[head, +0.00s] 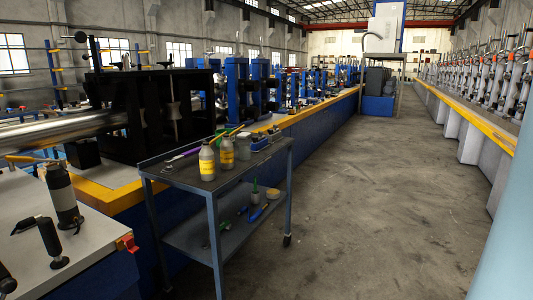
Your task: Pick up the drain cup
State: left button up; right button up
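No thing in the head view is clearly marked as the drain cup. A small, low, tan cup-like thing (272,194) stands on the lower shelf of the dark metal cart (220,238), near the shelf's far right side. It is too small to tell whether it is the drain cup or whether it holds anything. It stands beside a small green and white bottle (255,188). Neither of my grippers can be made out in the view.
The cart top holds two yellow-labelled bottles (207,163) and several tools. A blue-handled tool (258,213) lies on the lower shelf. A pale bench (85,255) with black tools is at the lower left. Grey floor (370,210) is clear to the right.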

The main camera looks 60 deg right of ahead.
aim_at(244, 149)
jog(key=z, duration=1.65)
jog(key=i+u, duration=0.1)
jog(key=u, duration=0.25)
jog(key=i+l+u, duration=0.1)
jog(key=u, duration=0.25)
jog(key=i+l+u, duration=0.1)
jog(key=u, duration=0.25)
jog(key=l, duration=0.1)
